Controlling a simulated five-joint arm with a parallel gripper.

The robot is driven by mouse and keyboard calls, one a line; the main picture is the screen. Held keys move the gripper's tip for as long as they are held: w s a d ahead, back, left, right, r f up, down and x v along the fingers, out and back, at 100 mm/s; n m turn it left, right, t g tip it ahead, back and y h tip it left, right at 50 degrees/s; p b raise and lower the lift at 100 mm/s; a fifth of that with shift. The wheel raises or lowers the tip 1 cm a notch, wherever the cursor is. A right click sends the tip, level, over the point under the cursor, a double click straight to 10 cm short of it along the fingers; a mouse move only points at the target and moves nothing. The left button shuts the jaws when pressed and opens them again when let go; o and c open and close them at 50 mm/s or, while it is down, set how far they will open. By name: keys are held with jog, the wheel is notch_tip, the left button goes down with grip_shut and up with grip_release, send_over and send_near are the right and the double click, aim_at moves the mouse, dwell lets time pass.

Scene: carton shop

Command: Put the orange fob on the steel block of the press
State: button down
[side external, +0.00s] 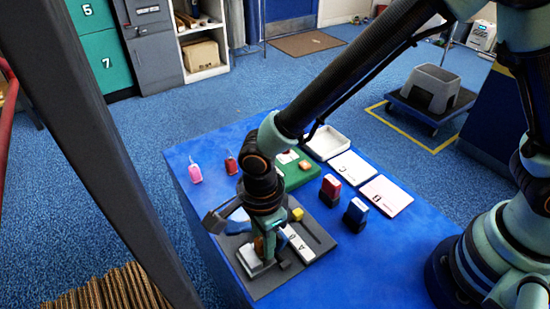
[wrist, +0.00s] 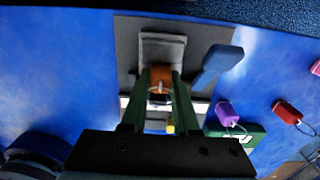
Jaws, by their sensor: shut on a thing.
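My gripper (side external: 262,240) is low over the press at the near left of the blue table. In the wrist view my gripper (wrist: 160,88) is shut on the orange fob (wrist: 160,76), with a metal ring at its near end. In the side view only a bit of the orange fob (side external: 259,246) shows beside the fingers. The steel block (wrist: 163,48) of the press lies under and just beyond the fob; its pale edge shows in the side view (side external: 250,262). The fob overlaps the block's near part; I cannot tell whether they touch.
The press's blue lever (wrist: 218,64) stands right of the block in the wrist view. A pink fob (side external: 195,173) and a red fob (side external: 231,165) lie at the table's far left. A red stamp (side external: 330,189) and a blue stamp (side external: 355,214) stand to the right.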

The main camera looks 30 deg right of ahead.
jog(key=c, duration=0.7)
grip_release()
jog(key=shift+f, duration=0.1)
jog(key=shift+o, duration=0.2)
notch_tip(320, 180, up, 12)
jog(key=w+d+r+n+t+y, duration=0.1)
jog(key=w+d+r+n, duration=0.1)
jog(key=d+r+n, duration=0.35)
jog(key=w+d+r+n+t, duration=0.2)
jog(key=d+n, duration=0.1)
jog(key=d, duration=0.6)
jog(key=s+d+r+n+t, duration=0.1)
jog(key=d+n, duration=0.3)
jog(key=d, duration=0.2)
jog(key=s+d+r+n+t+h, duration=0.1)
jog(key=s+d+n, duration=0.1)
jog(key=d+n, duration=0.3)
jog(key=shift+s+d+r+t, duration=0.25)
jog(key=shift+d+r+t, duration=0.1)
jog(key=shift+d, duration=0.95)
jog(key=shift+n, duration=0.25)
